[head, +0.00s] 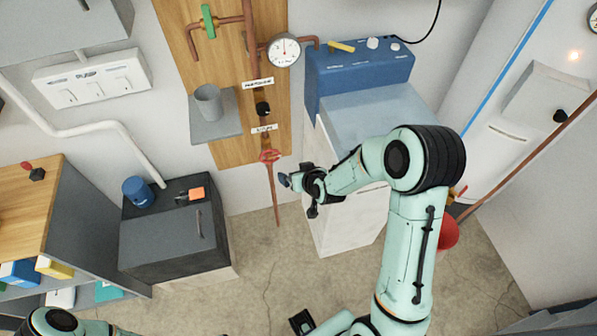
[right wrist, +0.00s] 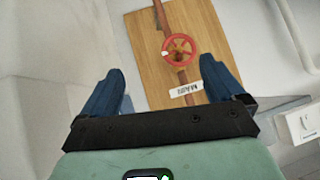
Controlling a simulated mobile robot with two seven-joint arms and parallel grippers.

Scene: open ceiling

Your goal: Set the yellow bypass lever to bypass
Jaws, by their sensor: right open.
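A yellow lever (head: 341,46) shows at the back on the blue top unit (head: 362,66) of a white cabinet in the head view. It lies sideways; its label is too small to read. My right gripper (head: 297,194) is in front of the cabinet's left side, well below the lever and apart from it. In the right wrist view its two blue fingers (right wrist: 162,88) are spread with nothing between them. That view faces a red valve wheel (right wrist: 179,50) on the wooden board; the yellow lever is not in it. My left gripper is not seen; only part of its arm shows at the lower left.
The wooden board (head: 223,73) carries copper pipes, a gauge (head: 284,50), a green handle (head: 208,21) and a red wheel (head: 269,155). A grey shelf (head: 215,128) holds a cup (head: 208,103). A dark cabinet (head: 172,237) stands left. Floor is clear between the cabinets.

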